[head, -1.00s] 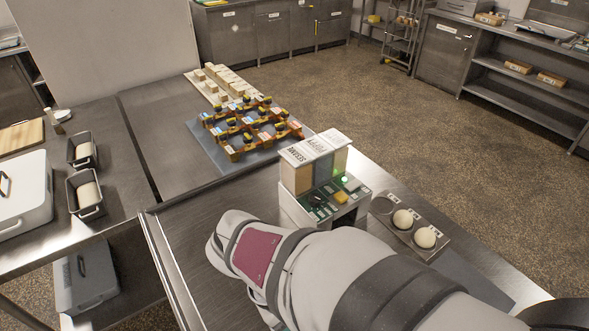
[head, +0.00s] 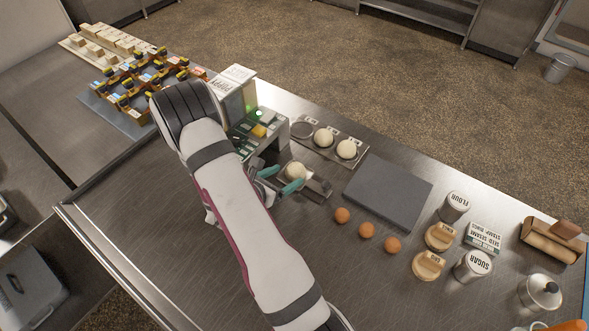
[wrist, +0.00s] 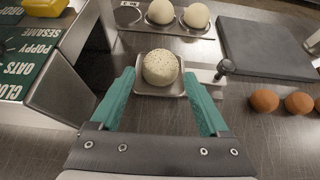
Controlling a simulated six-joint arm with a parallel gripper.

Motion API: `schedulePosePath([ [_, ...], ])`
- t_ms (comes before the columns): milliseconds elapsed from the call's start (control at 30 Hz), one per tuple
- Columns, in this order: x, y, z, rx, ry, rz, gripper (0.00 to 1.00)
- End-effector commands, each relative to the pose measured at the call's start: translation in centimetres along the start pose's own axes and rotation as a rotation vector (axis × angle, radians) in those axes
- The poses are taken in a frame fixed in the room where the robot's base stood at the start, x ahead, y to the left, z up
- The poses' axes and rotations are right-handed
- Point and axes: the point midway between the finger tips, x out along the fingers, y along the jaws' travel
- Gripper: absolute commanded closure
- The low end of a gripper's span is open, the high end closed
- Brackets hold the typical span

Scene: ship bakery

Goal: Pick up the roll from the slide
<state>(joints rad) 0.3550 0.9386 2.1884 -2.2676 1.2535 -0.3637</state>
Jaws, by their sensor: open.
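The roll (wrist: 160,68) is round, pale and speckled. It sits on the metal slide (wrist: 172,91) at the foot of the seed dispenser. In the head view the roll (head: 295,171) shows just beyond my gripper's teal fingers. My gripper (wrist: 165,85) is open, with one finger on each side of the roll in the wrist view; the fingertips reach about level with it. I cannot tell whether either finger touches it. In the head view my gripper (head: 279,180) is low beside the dispenser (head: 262,132), partly hidden by my arm.
A tray (head: 318,147) with two plain dough balls lies behind the roll. A dark grey slab (head: 388,194) and several eggs (head: 366,230) lie to the right. Bare steel counter lies in front.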

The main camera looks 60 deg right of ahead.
Motion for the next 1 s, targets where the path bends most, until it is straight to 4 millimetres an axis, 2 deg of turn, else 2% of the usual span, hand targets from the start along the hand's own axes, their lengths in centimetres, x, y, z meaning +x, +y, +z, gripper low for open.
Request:
schedulePosePath([
  [100,2.5,-0.2,-0.2,0.002,0.001,-0.005,0.21],
  [200,3.7,-0.2,-0.2,0.002,0.0,-0.003,0.21],
  [433,3.9,-0.1,-0.1,0.001,0.0,-0.002,0.21],
  [700,3.9,-0.1,-0.1,0.001,0.0,-0.002,0.7],
  [800,3.9,-0.1,-0.1,0.002,0.0,-0.002,0.84],
  [1000,3.9,-0.1,-0.1,0.002,0.0,-0.002,0.84],
])
